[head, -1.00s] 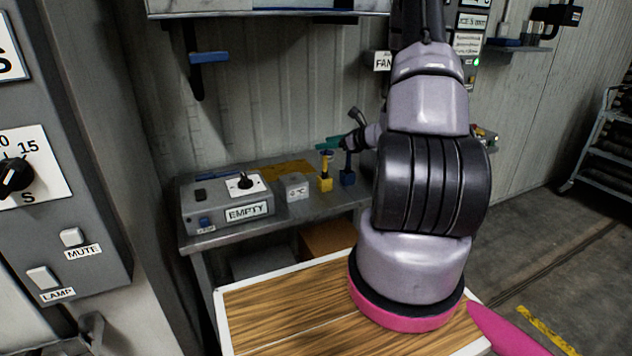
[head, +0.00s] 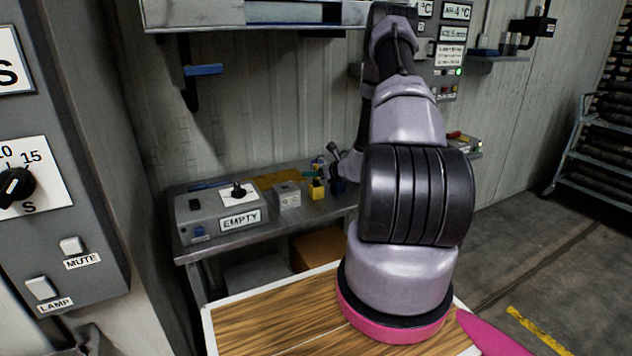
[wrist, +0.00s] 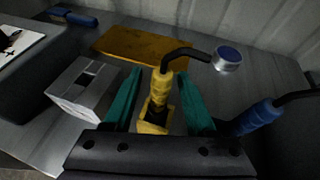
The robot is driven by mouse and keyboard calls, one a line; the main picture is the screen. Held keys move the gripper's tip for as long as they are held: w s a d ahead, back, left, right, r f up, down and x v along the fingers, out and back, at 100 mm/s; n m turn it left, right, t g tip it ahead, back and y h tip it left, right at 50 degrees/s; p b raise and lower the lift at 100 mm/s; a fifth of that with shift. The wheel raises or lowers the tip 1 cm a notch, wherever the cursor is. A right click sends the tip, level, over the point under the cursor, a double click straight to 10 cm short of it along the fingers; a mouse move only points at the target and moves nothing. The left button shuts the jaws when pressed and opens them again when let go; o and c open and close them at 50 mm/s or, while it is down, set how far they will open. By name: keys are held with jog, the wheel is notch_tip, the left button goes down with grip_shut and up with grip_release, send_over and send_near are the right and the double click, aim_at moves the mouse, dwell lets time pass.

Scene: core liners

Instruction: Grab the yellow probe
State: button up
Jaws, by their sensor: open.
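The yellow probe (wrist: 161,90) stands upright in a yellow holder (wrist: 153,122) in the wrist view, with a black cable curving from its top. My gripper (wrist: 160,98) is open, with one green finger on each side of the yellow probe. The fingers appear apart from it. In the head view the yellow holder (head: 317,191) shows on the bench, while my arm hides most of the gripper. A blue probe (wrist: 258,117) stands just right of the right finger.
A grey block (wrist: 82,90) sits left of the gripper, beside the box labelled EMPTY (head: 240,221). A round blue-topped metal piece (wrist: 228,58) and a yellow-brown mat (wrist: 140,48) lie behind. A wood-topped surface (head: 265,325) is in front of the bench (head: 205,249).

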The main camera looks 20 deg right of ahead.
jog(key=shift+x, duration=0.85)
grip_shut()
jog(key=shift+r, duration=0.1)
